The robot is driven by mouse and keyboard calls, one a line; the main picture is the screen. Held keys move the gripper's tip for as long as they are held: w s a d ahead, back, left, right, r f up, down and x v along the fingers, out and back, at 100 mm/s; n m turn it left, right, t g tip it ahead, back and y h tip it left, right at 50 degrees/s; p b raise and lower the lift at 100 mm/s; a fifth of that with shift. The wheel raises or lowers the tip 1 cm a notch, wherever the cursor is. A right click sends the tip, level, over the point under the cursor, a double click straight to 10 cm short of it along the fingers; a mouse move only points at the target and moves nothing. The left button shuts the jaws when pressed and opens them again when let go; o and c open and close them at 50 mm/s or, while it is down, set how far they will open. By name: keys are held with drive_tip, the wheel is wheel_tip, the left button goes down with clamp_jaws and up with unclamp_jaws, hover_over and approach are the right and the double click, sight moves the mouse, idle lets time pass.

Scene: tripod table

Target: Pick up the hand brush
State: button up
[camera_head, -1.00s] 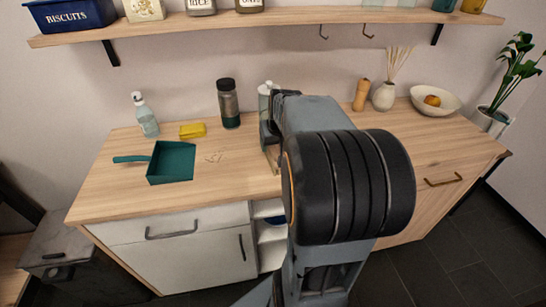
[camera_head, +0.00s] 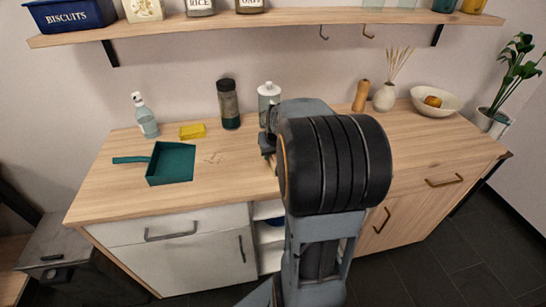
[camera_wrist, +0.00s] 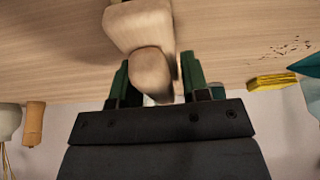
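A pale wooden object, apparently the hand brush (camera_wrist: 138,28), shows large and close at the top of the wrist view. Its rounded narrower end lies between the two fingers of my gripper (camera_wrist: 158,82). The fingers stand apart, one on each side, with narrow gaps that look free of contact, though this is hard to judge. Bristles cannot be made out. In the head view my arm hides the brush, and my gripper (camera_head: 268,140) shows only partly, low over the wooden counter (camera_head: 110,190).
A teal dustpan (camera_head: 172,163), crumbs (camera_head: 213,157) and a yellow sponge (camera_head: 192,131) lie left. A spray bottle (camera_head: 145,115), dark tumbler (camera_head: 229,104) and pale canister (camera_head: 269,94) stand behind. Right are a wooden mill (camera_head: 361,96), vase (camera_head: 384,98) and bowl (camera_head: 435,101). A shelf (camera_head: 290,17) hangs above.

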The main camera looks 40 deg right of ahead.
drive_tip(key=c, duration=0.6)
drive_tip(key=shift+r, duration=0.1)
drive_tip(key=shift+r, duration=0.55)
wheel_tip(320, 180, up, 2)
drive_tip(key=shift+r+p, duration=0.15)
drive_tip(key=shift+p, duration=0.15)
drive_tip(key=s+d+r, duration=0.1)
drive_tip(key=s+r, duration=0.2)
drive_tip(key=s, duration=0.1)
drive_tip(key=s+d+r, duration=0.2)
drive_tip(key=s+r, duration=0.1)
drive_tip(key=s, duration=0.1)
drive_tip(key=s+d+r, duration=0.1)
drive_tip(key=s+r, duration=0.2)
drive_tip(key=s, duration=0.2)
drive_tip(key=shift+s+d+r, duration=0.1)
drive_tip(key=shift+d+r, duration=0.15)
drive_tip(key=shift+d, duration=0.1)
